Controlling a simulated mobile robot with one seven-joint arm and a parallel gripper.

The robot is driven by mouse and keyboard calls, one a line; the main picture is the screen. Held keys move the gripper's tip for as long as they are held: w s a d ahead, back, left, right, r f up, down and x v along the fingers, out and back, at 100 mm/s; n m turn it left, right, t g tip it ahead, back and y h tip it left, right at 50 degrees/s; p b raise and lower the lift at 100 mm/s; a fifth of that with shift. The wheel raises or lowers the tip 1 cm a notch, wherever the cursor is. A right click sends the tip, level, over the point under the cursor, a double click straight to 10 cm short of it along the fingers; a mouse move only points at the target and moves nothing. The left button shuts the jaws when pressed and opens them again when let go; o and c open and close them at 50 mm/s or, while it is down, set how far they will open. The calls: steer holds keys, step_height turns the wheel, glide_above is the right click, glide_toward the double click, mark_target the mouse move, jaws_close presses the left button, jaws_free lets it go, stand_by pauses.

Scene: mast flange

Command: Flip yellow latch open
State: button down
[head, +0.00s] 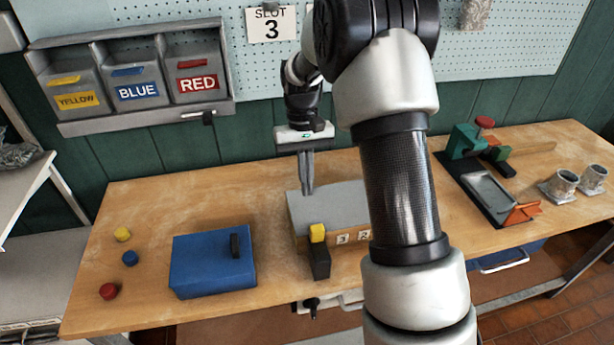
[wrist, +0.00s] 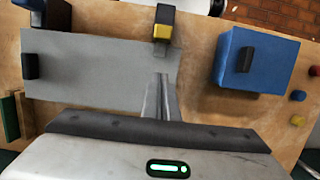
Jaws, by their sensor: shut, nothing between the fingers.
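The yellow latch (head: 317,233) is a small yellow block on a black base (head: 320,262) at the front edge of a grey-topped box (head: 330,198). In the wrist view the latch (wrist: 161,32) shows at the far edge of the grey top (wrist: 95,70). My gripper (head: 307,190) points down over the grey top, behind the latch. Its fingers are shut together and empty, and in the wrist view the fingertips (wrist: 158,78) are apart from the latch. My arm hides the right part of the box in the head view.
A blue box (head: 212,262) with a black handle stands left of the grey-topped box. Yellow, blue and red buttons (head: 130,258) line the bench's left side. A green clamp and tray (head: 490,187) lie right. Labelled bins (head: 138,85) hang behind. Bare bench lies between the boxes.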

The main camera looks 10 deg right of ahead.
glide_above(309, 221)
steer(key=w, duration=0.1)
step_height(309, 221, down, 6)
steer(key=shift+w+r, duration=0.1)
steer(key=shift+r, duration=0.15)
steer(key=s, duration=0.3)
steer(key=shift+s+r+p, duration=0.15)
steer(key=shift+r+p, duration=0.1)
steer(key=shift+p, duration=0.05)
steer(key=shift+s, duration=0.25)
steer(key=shift+f, duration=0.1)
